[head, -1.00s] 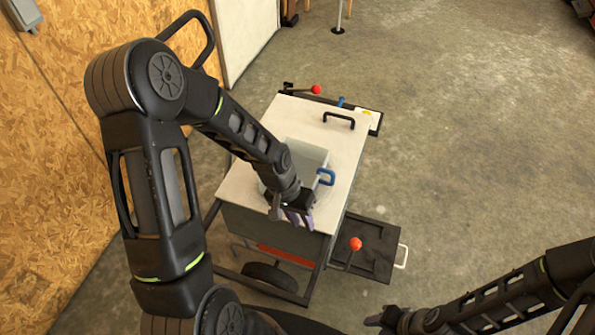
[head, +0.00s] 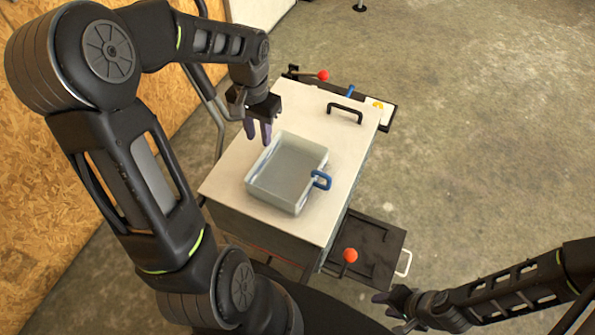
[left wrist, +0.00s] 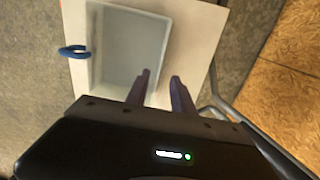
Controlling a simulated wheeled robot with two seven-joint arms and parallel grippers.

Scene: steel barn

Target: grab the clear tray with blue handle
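The clear tray (head: 292,168) sits on the white top of a cart, with its blue handle (head: 321,180) on the right side. In the left wrist view the tray (left wrist: 128,50) lies ahead of the fingers, and its blue handle (left wrist: 74,51) is on the far left side. My left gripper (head: 258,138) is open and empty, pointing down close to the tray's back-left rim, on the side away from the handle. I cannot tell whether a finger touches the rim. My right gripper (head: 388,305) is low at the bottom right, away from the tray; its finger opening is unclear.
The cart top (head: 232,180) has a black handle (head: 345,112) behind the tray. Levers with red knobs stand behind it (head: 323,75) and in front (head: 350,255), beside a dark side shelf (head: 375,240). A wooden wall (head: 30,190) is at left; open floor lies right.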

